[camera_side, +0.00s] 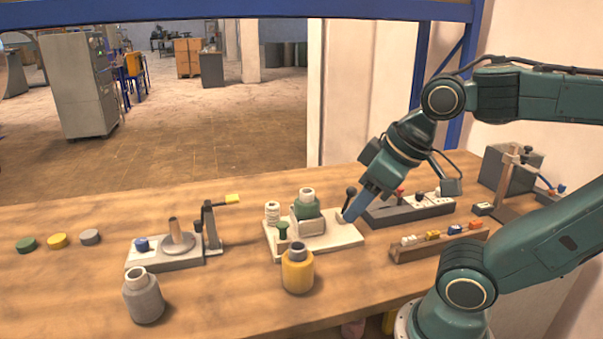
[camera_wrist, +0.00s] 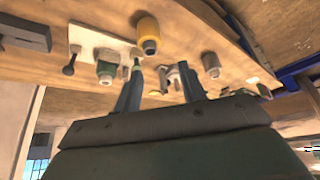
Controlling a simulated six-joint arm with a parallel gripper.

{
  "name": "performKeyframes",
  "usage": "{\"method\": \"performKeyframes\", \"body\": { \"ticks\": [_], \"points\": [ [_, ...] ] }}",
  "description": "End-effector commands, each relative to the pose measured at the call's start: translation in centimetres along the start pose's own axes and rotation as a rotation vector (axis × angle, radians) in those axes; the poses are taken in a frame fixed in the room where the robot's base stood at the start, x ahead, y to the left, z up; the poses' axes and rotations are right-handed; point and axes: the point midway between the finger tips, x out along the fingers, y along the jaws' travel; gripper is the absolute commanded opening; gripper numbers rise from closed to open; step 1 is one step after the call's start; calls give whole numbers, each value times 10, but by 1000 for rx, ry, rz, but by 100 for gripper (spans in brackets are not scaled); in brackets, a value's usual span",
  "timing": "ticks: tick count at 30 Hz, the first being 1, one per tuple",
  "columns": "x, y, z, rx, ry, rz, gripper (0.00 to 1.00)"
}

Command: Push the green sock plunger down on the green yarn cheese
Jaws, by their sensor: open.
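A green yarn cheese (camera_side: 307,210) with a pale tube top sits on a grey block on a white base plate (camera_side: 345,236). It also shows in the wrist view (camera_wrist: 105,73). A small green-capped piece (camera_side: 283,229), seemingly the green sock plunger, stands upright at the plate's front left, beside the block and apart from the cheese. It shows near one finger in the wrist view (camera_wrist: 136,63). My gripper (camera_side: 351,212) is over the plate's right end, right of the cheese, beside a black-knobbed lever (camera_side: 350,192). Its blue fingers (camera_wrist: 163,88) are apart and empty.
A white spool (camera_side: 272,213) stands at the plate's left. A yellow bottle-shaped package (camera_side: 297,271) is in front, a grey one (camera_side: 143,297) further left. A dark rack (camera_side: 408,212) and a wooden rack (camera_side: 440,243) lie right.

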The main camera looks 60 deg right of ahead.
Motion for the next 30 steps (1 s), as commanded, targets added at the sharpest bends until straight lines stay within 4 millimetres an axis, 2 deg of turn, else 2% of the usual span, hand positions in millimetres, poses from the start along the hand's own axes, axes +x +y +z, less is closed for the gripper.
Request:
{"method": "performKeyframes", "body": {
  "ticks": [1, 6, 17, 30],
  "points": [
    [0, 0, -1, -4, -3, 1, 30],
    [2, 2, -9, -37, -21, 3, 0],
    [17, 12, -46, -194, -103, -2, 0],
    [52, 37, -93, -416, -211, -45, 0]
  ]
}}
